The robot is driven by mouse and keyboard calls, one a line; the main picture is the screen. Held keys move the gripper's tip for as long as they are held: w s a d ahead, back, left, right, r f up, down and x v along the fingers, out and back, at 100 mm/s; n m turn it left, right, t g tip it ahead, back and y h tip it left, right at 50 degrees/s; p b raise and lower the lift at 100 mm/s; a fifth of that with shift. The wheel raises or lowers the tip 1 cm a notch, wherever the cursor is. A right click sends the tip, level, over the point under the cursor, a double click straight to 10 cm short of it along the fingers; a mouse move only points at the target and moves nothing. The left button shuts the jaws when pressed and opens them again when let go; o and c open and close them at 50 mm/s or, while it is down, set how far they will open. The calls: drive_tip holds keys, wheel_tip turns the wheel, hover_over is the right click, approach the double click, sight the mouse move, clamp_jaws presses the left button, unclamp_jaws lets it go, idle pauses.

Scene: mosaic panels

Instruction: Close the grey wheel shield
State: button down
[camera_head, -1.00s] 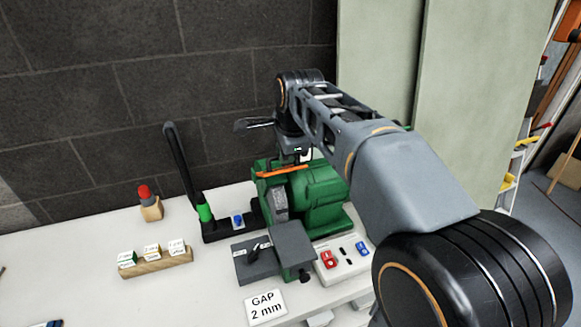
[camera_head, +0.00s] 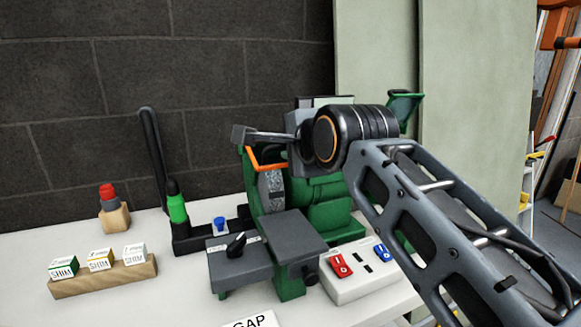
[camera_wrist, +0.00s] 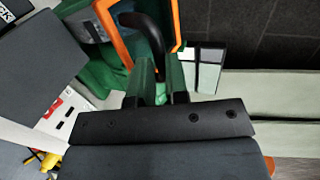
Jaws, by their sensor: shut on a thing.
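The grey wheel's shield, with an orange frame (camera_head: 266,167), sits over the grey grinding wheel (camera_head: 271,190) on the left of the green bench grinder (camera_head: 325,216). The frame also shows in the wrist view (camera_wrist: 114,38), tilted, with a black curved handle (camera_wrist: 150,28) at its inner side. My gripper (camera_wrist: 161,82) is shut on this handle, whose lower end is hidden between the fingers. In the head view my wrist is above the grinder and hides the fingertips and part of the shield.
A green shield (camera_head: 405,103) stands raised at the grinder's right. A grey tool rest (camera_head: 285,230) is in front of the wheel. A switch box (camera_head: 352,284) stands front right. A shim rack (camera_head: 103,278) and a bottle on a wooden block (camera_head: 114,218) are left. A brick wall is behind.

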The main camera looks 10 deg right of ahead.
wheel_tip(320, 180, down, 2)
drive_tip(key=b, duration=0.3)
drive_tip(key=shift+f+t, duration=0.1)
drive_tip(key=shift+t, duration=0.2)
drive_tip(key=shift+f, duration=0.2)
drive_tip(key=c, duration=1.2)
unclamp_jaws()
drive_tip(key=shift+d, duration=0.1)
drive_tip(key=shift+o, duration=0.2)
drive_tip(key=shift+r, duration=0.1)
drive_tip(key=shift+r, duration=0.1)
